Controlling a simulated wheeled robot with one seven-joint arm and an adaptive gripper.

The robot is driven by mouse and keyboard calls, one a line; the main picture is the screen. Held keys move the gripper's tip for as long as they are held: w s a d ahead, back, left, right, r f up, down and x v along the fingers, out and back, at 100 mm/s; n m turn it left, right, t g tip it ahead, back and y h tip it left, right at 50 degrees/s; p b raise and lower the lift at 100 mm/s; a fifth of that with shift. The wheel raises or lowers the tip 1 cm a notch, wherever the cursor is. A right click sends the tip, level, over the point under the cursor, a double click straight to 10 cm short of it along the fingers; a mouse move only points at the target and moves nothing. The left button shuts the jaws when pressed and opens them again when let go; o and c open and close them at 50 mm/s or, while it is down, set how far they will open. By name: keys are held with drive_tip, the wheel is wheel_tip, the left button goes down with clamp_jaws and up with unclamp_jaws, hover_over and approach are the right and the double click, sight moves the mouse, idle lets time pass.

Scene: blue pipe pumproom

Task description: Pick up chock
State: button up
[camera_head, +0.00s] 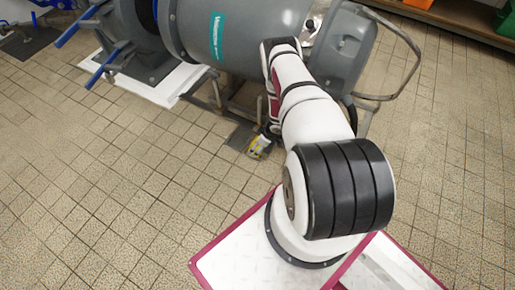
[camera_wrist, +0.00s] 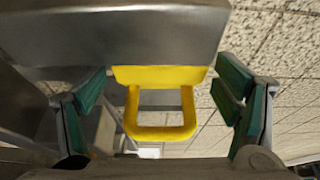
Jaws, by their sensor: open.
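In the wrist view a yellow part with a U-shaped handle (camera_wrist: 160,131), which looks like the chock, sits in the middle of the picture. It meets a grey metal body above it. My gripper (camera_wrist: 162,90) is open, with one green-padded finger on each side of the yellow handle. A gap shows between each finger and the handle, and nothing is held.
A large grey motor (camera_head: 243,32) with a teal label stands ahead on a metal frame. A small yellow and white object (camera_head: 259,146) is near its foot. A white plinth (camera_head: 160,88) is at the left. The tiled floor (camera_head: 120,190) is clear at the left.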

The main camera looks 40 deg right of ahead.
drive_tip(key=shift+c, duration=0.5)
drive_tip(key=c, duration=1.4)
drive_tip(key=shift+r, duration=0.1)
drive_tip(key=shift+c, duration=0.5)
